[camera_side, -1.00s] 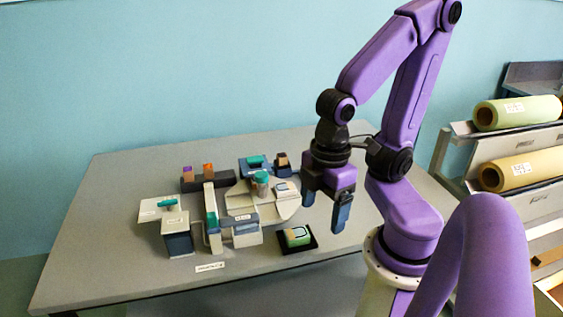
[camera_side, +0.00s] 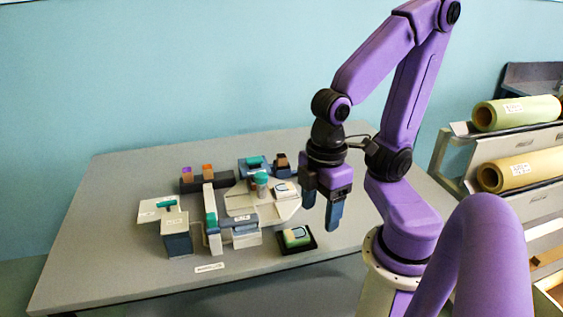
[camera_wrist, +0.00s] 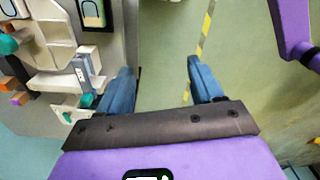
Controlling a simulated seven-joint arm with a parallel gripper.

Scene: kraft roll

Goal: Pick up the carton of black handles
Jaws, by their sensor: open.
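My gripper (camera_side: 321,213) hangs fingers-down above the right part of the table, to the right of the machine. Its two blue fingers are apart with nothing between them, as the wrist view (camera_wrist: 158,68) also shows. I cannot make out a carton with black handles for certain. A small green and pale block (camera_side: 297,236) sits on a black tray (camera_side: 309,247) at the table's front, below and left of my gripper. It shows at the top left of the wrist view (camera_wrist: 93,12), away from the fingers.
A pale machine (camera_side: 240,205) with teal knobs fills the table's middle. A dark holder (camera_side: 206,184) with small coloured blocks stands behind it. Rolls (camera_side: 516,112) lie on a rack at right, with an open brown box (camera_side: 550,287) below. The table's left side (camera_side: 95,230) is clear.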

